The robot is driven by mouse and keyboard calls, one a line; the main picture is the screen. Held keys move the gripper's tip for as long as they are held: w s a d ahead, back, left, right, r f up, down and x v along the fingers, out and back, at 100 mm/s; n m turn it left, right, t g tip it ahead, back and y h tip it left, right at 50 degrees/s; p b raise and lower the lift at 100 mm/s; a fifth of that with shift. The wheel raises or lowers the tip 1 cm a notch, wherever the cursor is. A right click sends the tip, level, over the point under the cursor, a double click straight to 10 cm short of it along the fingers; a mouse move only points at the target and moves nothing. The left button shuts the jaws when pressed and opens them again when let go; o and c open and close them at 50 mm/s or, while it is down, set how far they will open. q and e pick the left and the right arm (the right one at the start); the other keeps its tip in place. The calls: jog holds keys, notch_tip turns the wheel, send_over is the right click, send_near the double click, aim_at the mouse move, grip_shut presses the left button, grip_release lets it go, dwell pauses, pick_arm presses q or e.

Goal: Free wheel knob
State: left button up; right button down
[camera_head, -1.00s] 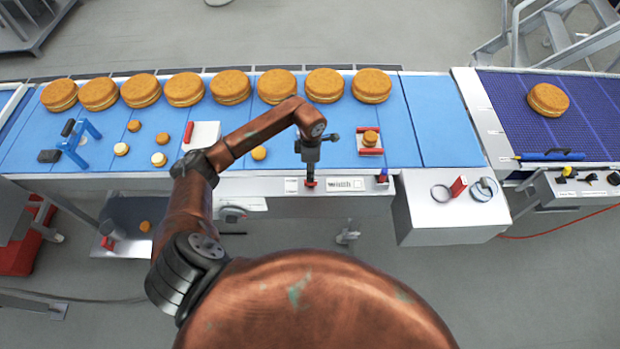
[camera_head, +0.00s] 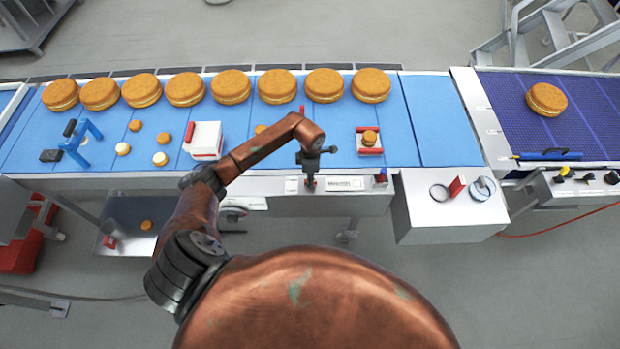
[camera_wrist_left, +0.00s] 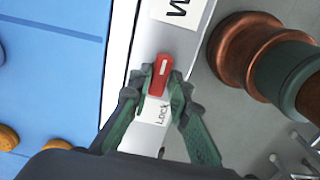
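The red knob (camera_wrist_left: 159,76) with a white mark sits on the front panel of the blue conveyor. It lies lengthwise along the panel, between a "Lock" label (camera_wrist_left: 157,112) and a larger label starting with "W" (camera_wrist_left: 178,9). In the head view the larger label (camera_head: 345,184) is right of my left gripper (camera_head: 309,182). In the wrist view my left gripper (camera_wrist_left: 161,80) has a green fingertip on each side of the knob, closed against it. In the head view the gripper mostly hides the knob. My right gripper is not in view.
Large filled rounds (camera_head: 231,86) line the back of the blue belt (camera_head: 440,120). A white box (camera_head: 204,140) and a small red-and-white holder (camera_head: 369,141) stand nearer. A grey cabinet (camera_head: 446,215) stands further right.

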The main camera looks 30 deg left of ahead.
pick_arm(q)
grip_shut()
jog(key=n+b, duration=0.1)
jog(key=n, duration=0.2)
jog(key=shift+f+n+b, duration=0.1)
jog(key=shift+n+b, duration=0.2)
jog(key=shift+n, duration=0.1)
jog(key=n+b, duration=0.1)
jog(key=n, duration=0.3)
jog(key=shift+n, duration=0.3)
jog(key=n, duration=0.4)
jog(key=shift+b, duration=0.3)
jog(key=n, duration=0.3)
jog(key=shift+n, duration=1.2)
